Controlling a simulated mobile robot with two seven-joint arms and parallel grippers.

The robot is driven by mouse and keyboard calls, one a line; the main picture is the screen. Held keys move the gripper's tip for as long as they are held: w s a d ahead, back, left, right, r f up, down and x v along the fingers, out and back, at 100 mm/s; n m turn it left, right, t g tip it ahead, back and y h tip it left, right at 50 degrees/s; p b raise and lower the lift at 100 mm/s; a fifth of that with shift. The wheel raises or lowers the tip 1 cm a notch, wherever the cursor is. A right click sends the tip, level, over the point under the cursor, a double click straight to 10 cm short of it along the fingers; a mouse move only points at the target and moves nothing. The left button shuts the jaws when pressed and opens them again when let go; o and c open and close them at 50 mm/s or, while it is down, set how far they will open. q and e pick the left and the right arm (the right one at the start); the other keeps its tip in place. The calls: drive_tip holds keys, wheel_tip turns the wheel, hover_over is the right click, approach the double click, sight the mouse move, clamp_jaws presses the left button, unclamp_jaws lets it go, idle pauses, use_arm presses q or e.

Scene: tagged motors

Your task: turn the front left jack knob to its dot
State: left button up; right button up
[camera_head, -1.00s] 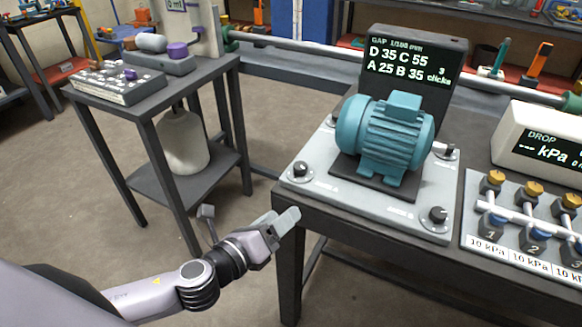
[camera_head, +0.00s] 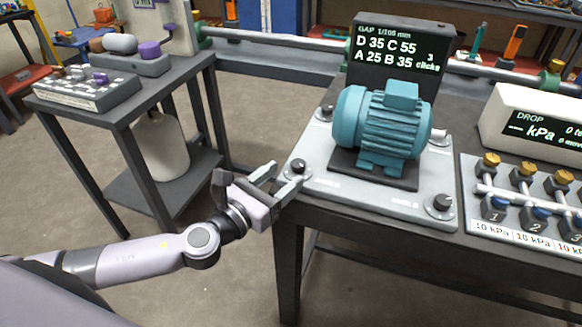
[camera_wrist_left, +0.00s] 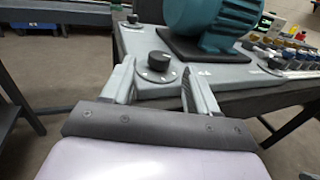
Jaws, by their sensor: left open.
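The front left jack knob (camera_head: 298,166) is a black knob on a pale round dial at the near left corner of the grey motor plate (camera_head: 330,192). In the left wrist view the knob (camera_wrist_left: 159,61) stands ahead, between the two finger lines. My left gripper (camera_head: 283,178) is open and empty at the plate's left corner, its fingers pointing toward the knob and apart from it. The wrist view also shows the open fingers (camera_wrist_left: 158,80). The dial's dot is too small to make out. My right gripper is not in view.
A teal motor (camera_head: 383,125) sits mid-plate, with a black display (camera_head: 408,50) behind it. Another jack knob (camera_head: 441,203) is at the front right. A valve panel (camera_head: 520,205) stands further right. A side table (camera_head: 150,100) is at the left, with open floor between.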

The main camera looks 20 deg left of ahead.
sight(294, 168)
use_arm(q)
drive_tip(key=shift+x, duration=1.9)
drive_tip(key=shift+a, duration=0.1)
drive_tip(key=c, duration=1)
drive_tip(key=shift+c, duration=0.2)
